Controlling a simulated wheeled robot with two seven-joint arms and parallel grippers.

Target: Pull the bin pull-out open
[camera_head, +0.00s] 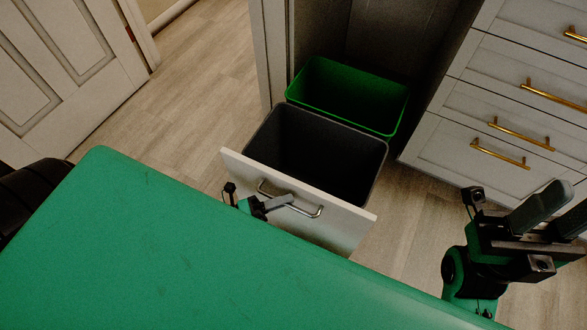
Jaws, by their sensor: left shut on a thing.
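The bin pull-out has a pale front panel (335,228) with a metal bar handle (312,212). It stands pulled out from its cabinet, and a dark grey bin (372,180) and a green bin (398,112) show behind the panel, both open at the top. My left gripper (280,202) is at the front panel, shut on the handle near its middle. My own green body hides the lower part of the panel and most of the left arm. My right gripper (556,211) is at the right, with its grey fingers apart and empty, away from the pull-out.
A drawer cabinet (440,150) with brass handles (500,153) stands at the right. A white panelled door (65,60) is at the upper left. Bare wood floor (185,115) lies left of the pull-out, and a strip of floor shows to its right.

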